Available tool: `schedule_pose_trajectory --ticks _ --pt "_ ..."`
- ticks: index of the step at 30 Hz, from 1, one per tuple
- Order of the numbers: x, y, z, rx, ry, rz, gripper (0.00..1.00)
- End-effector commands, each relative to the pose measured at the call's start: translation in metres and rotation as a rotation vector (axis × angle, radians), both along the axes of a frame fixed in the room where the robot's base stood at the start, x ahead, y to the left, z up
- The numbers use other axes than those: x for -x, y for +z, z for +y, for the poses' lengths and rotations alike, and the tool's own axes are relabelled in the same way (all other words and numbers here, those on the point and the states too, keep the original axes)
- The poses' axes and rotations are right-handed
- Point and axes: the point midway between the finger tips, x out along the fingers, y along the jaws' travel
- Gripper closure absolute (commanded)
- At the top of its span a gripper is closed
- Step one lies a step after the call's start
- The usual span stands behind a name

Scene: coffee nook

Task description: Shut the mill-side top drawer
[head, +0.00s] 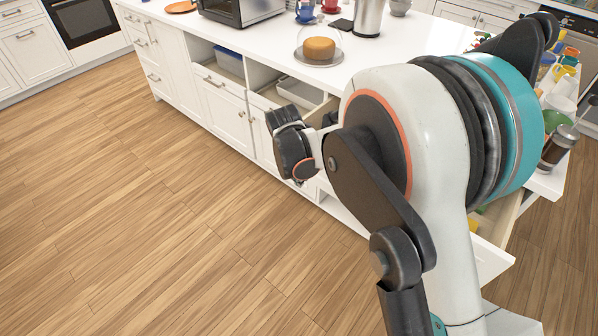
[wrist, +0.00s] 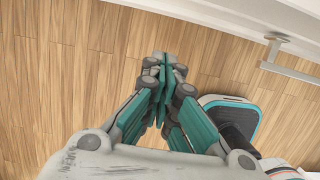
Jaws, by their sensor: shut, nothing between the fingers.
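An open drawer (head: 492,258) with a white front and pale wooden sides stands out from the island at the lower right of the head view, partly hidden behind my arm. Small coloured things show inside it. I cannot tell for certain that it is the mill-side top drawer. In the wrist view a white front with a metal bar handle (wrist: 290,53) shows at the upper right. My gripper (wrist: 165,65) is shut and empty over bare floor, to the left of that handle and apart from it.
The white island top (head: 405,52) carries a domed cake (head: 319,48), a metal canister (head: 369,18) and a toaster oven (head: 240,8). Cups and a French press (head: 558,147) crowd its right end. Open shelves hold bins. The wooden floor (head: 150,220) at left is clear.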

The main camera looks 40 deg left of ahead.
Motion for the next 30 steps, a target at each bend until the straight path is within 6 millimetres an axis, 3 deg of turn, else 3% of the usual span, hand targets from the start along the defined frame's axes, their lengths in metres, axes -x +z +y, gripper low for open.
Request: schedule_pose_trajectory --ticks 2,6,12,30 --pt "-0.004 -0.018 0.000 0.000 -0.001 0.000 1.00" --pt "-0.026 -0.017 -0.003 -0.001 -0.003 0.000 1.00" --pt "-0.041 -0.015 -0.004 0.000 -0.001 0.000 1.00" --pt "-0.052 -0.014 -0.004 0.000 -0.002 0.000 1.00"
